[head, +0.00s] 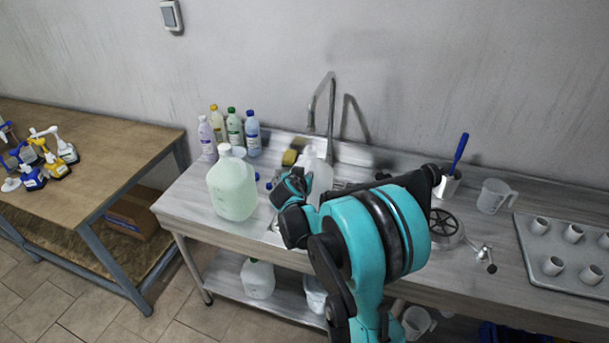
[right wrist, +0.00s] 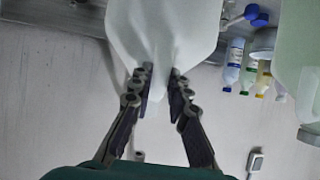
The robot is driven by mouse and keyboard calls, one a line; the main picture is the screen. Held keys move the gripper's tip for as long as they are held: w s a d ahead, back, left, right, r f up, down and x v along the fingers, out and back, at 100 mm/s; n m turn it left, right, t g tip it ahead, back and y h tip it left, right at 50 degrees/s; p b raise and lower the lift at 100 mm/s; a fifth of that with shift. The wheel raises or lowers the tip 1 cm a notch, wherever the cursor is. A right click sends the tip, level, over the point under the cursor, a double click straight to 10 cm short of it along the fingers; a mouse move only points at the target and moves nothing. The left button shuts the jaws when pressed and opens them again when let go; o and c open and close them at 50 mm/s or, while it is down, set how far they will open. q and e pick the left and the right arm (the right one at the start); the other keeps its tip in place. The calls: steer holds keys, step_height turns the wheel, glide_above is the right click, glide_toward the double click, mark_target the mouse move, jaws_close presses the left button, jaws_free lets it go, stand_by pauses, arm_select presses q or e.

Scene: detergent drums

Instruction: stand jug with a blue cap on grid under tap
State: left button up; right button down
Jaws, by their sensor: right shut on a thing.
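My right gripper (head: 298,182) is over the sink counter, below the tap (head: 321,106). In the right wrist view its fingers (right wrist: 161,84) are closed on a pale, translucent white jug (right wrist: 160,35). In the head view this jug (head: 322,172) shows only partly behind the gripper, under the tap. Its cap is hidden, so I cannot tell the colour. The grid under the tap is mostly hidden by my arm and the jug, so I cannot tell whether the jug touches it. My left gripper is not in view.
A large green jug with a white cap (head: 232,187) stands left of my gripper. Several bottles (head: 234,128) stand behind it. A measuring jug (head: 495,196) and a tray of cups (head: 555,262) are on the right. Another jug (head: 258,279) sits on the lower shelf.

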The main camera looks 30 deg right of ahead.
steer(key=shift+f, duration=0.3)
steer(key=c, duration=1.4)
jaws_free()
steer(key=shift+r, duration=0.1)
steer(key=v, duration=1.2)
